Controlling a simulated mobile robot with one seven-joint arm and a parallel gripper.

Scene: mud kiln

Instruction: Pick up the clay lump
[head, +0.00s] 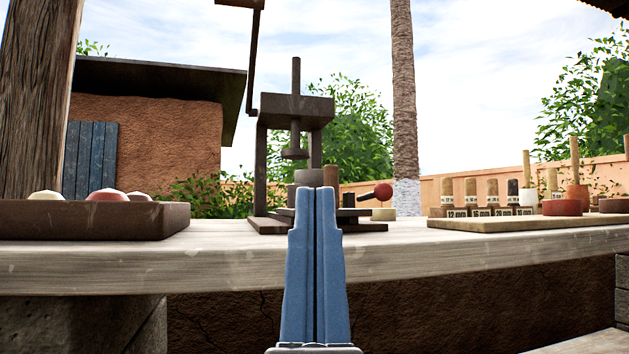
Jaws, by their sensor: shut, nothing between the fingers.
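A brown tray (85,221) stands on the bench at the left. The rounded tops of a pale lump (46,195), a reddish lump (107,194) and another pale lump (139,197) show above its rim. They look like clay, but I cannot tell which is the task's clay lump. Their lower parts are hidden by the tray wall. My gripper (317,190) is blue, upright in the middle of the picture, with its fingers shut and nothing between them. It is to the right of the tray and apart from it.
A dark screw press (297,105) stands on the bench (400,247) behind my gripper, with a red-knobbed lever (383,191). A board (530,222) with several stamps and small pots is at the right. A wooden post (35,90) rises at the left.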

